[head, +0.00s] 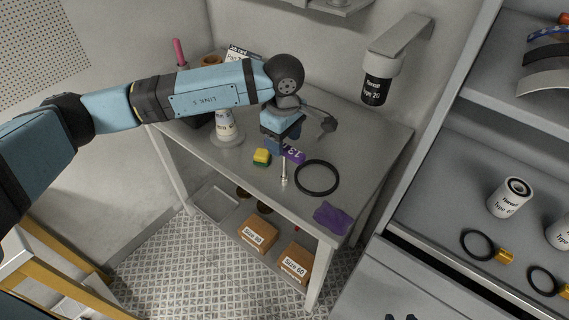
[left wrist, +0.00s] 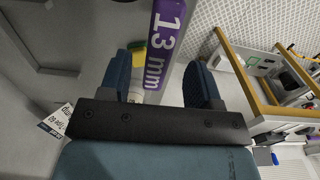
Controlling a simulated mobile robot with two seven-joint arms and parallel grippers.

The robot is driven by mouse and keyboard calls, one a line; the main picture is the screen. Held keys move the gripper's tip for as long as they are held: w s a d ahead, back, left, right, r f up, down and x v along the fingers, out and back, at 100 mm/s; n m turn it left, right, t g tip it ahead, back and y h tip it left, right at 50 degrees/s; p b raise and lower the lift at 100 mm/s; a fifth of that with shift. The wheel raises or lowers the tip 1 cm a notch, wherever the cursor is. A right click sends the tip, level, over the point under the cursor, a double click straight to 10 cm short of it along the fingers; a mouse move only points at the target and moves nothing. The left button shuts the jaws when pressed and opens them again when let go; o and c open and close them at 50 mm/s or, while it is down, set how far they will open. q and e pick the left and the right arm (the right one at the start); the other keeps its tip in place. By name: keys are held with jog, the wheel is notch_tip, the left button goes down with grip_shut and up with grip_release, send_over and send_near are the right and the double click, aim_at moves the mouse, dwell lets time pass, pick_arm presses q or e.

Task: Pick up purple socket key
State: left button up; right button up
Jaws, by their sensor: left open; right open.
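In the left wrist view the key (left wrist: 168,40) shows as a purple bar reading "13 mm". It runs from the top edge down into the gap between the two blue fingers of my left gripper (left wrist: 161,80). The fingers are apart, one on each side of the bar; I cannot tell whether they touch it.
A black filter (head: 376,91) hangs at the wall.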

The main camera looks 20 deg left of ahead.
pick_arm(q)
send_over(284, 177)
jog(key=shift+w+f+p, duration=0.15)
jog(key=shift+f+p, duration=0.1)
jog(key=shift+f, duration=1.3)
jog(key=shift+w+f+p, duration=0.1)
jog(key=shift+f+p, duration=0.1)
jog(key=shift+f, duration=1.3)
grip_shut()
